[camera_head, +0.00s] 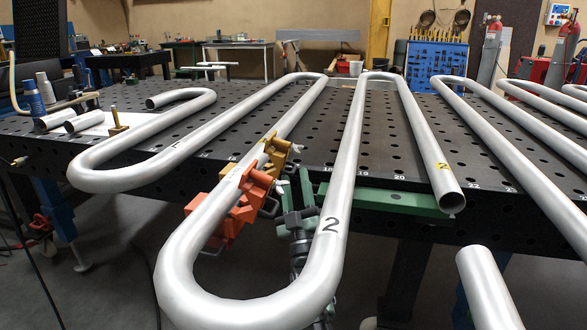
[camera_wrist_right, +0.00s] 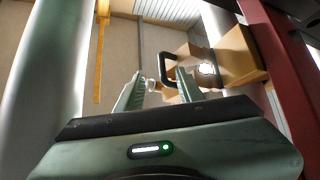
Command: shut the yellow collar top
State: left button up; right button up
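The yellow collar (camera_head: 277,155) sits on a long silver pipe at the table's front edge, with a small dark handle on its right side. How far its top stands open is hard to tell at this size. My right gripper (camera_head: 294,184) comes up from below, just right of and below the collar, between two pipe runs. In the right wrist view its two green fingers (camera_wrist_right: 160,80) are apart. The black handle (camera_wrist_right: 170,72) of a yellow block (camera_wrist_right: 236,58) shows between and beyond the fingertips; contact cannot be told. My left gripper is not in view.
An orange collar (camera_head: 238,205) sits on the same pipe, nearer and to the left. Silver pipe bends (camera_head: 240,312) close in on both sides of my right gripper. The perforated dark table (camera_head: 400,150) lies behind; a green bar (camera_head: 390,200) runs along its front.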

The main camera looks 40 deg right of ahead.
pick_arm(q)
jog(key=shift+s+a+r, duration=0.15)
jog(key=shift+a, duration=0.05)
pick_arm(e)
jog(key=s+a, duration=0.2)
jog(key=shift+s+f, duration=0.15)
jog(key=shift+s, duration=0.25)
